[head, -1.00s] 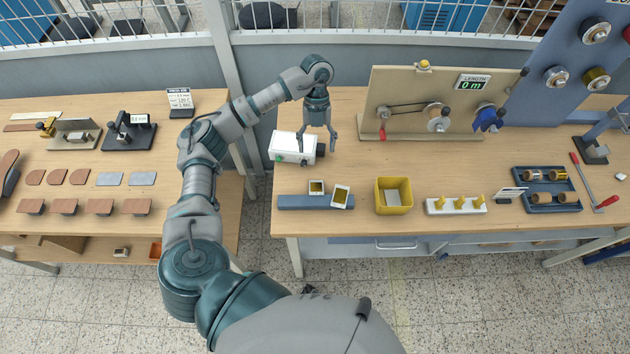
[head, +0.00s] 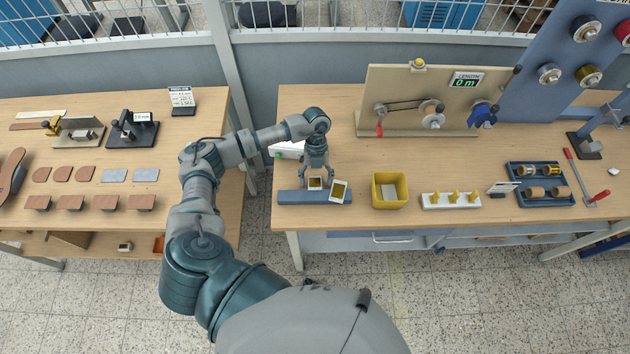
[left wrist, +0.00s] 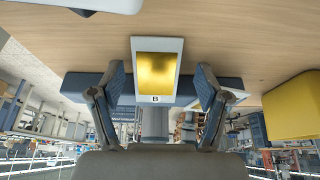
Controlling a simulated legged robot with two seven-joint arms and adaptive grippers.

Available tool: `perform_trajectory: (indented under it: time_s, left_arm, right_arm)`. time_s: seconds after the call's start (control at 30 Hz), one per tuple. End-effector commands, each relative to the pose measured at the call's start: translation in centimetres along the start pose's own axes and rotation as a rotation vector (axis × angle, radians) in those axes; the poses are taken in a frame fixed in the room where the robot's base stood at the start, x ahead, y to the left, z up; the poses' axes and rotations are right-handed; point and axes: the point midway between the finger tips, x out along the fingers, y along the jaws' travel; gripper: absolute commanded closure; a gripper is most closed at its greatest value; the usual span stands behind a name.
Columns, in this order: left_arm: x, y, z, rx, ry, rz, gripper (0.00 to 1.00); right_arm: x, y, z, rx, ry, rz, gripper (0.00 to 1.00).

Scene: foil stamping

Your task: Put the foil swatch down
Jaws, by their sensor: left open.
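A gold foil swatch in a white frame (head: 315,183) is on the blue-grey bar (head: 289,197) near the bench's front edge. In the left wrist view the swatch (left wrist: 156,70) carries a letter B on its lower edge. A second framed swatch (head: 339,190) is tilted at the bar's right end; in the left wrist view it is mostly hidden behind a finger. My left gripper (head: 317,182) is open, with its fingers on either side of swatch B. In the left wrist view gaps show between the fingers (left wrist: 159,76) and the frame. My right gripper is not in view.
A yellow bin (head: 376,190) stands right of the bar, with a white rack of yellow pegs (head: 436,201) beyond it. A white box (head: 285,151) is behind my gripper, partly hidden. A beige panel (head: 390,90) rises at the back. Bare wood lies between them.

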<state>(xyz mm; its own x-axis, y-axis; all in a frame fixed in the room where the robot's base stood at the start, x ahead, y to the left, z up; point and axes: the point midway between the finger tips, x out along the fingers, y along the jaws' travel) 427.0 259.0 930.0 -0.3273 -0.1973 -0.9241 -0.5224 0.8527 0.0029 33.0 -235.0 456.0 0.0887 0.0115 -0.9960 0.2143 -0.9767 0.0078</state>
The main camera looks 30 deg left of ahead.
Motion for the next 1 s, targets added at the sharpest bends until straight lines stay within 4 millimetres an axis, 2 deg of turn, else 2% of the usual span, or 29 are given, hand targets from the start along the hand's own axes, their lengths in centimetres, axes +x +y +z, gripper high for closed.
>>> perform_trajectory:
  time_s: [0.13, 0.17, 0.3, 0.33, 0.47, 0.5, 0.77, 1.0]
  left_arm:
    - [0.0, 0.3, 0.2, 0.000, 0.001, -0.003, 0.24]
    - [0.0, 0.4, 0.3, 0.000, 0.002, -0.003, 0.29]
    - [0.0, 0.5, 0.3, -0.001, 0.003, -0.004, 0.64]
    - [0.0, 0.5, 0.4, -0.001, 0.003, -0.004, 0.70]
    - [0.0, 0.5, 0.4, -0.001, 0.003, -0.004, 0.70]
    - [0.0, 0.5, 0.3, -0.001, 0.003, -0.003, 0.73]
    - [-0.2, 0.3, 0.2, -0.001, 0.002, -0.001, 0.73]
    - [-2.4, 0.3, -0.6, 0.000, -0.001, -0.004, 0.74]
  right_arm:
    - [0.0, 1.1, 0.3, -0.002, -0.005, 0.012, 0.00]
    - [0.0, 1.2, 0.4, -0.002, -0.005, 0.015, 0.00]
    - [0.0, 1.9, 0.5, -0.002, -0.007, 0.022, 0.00]
    - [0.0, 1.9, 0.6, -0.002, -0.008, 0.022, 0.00]
    - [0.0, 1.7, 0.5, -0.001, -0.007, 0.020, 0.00]
    - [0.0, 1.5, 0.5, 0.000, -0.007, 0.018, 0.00]
    - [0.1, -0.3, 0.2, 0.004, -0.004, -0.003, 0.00]
    - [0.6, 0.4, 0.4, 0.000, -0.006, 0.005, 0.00]
